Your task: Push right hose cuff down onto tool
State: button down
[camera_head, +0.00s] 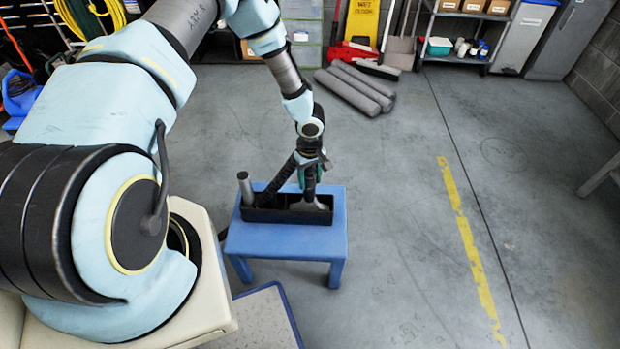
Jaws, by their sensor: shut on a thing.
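A black holder (271,215) with compartments sits on top of a blue stool (285,238). In its right compartment stands a grey tool (311,204) with a flared lower end. My gripper (311,172) is above this compartment, pointing down, and is shut on the dark hose cuff (310,184) at the tool's upper end. The view is too small to tell how far the cuff sits over the tool. A black ribbed hose (278,181) slopes from the gripper area down to the holder's left side. A grey cylinder (245,187) stands upright at the holder's left end.
Grey rolls (355,88) lie on the floor behind the stool. A yellow floor sign (361,22) and a shelf unit (466,38) stand at the back. The floor right of the stool is clear, with a worn yellow line (468,240).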

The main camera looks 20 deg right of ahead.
jog(key=shift+f, duration=0.3)
dwell(0.5)
jog(key=shift+c, duration=1)
grip_release()
jog(key=shift+r, duration=0.1)
notch_tip(320, 180, up, 11)
jog(key=shift+w+f, duration=0.1)
jog(key=shift+f, duration=0.05)
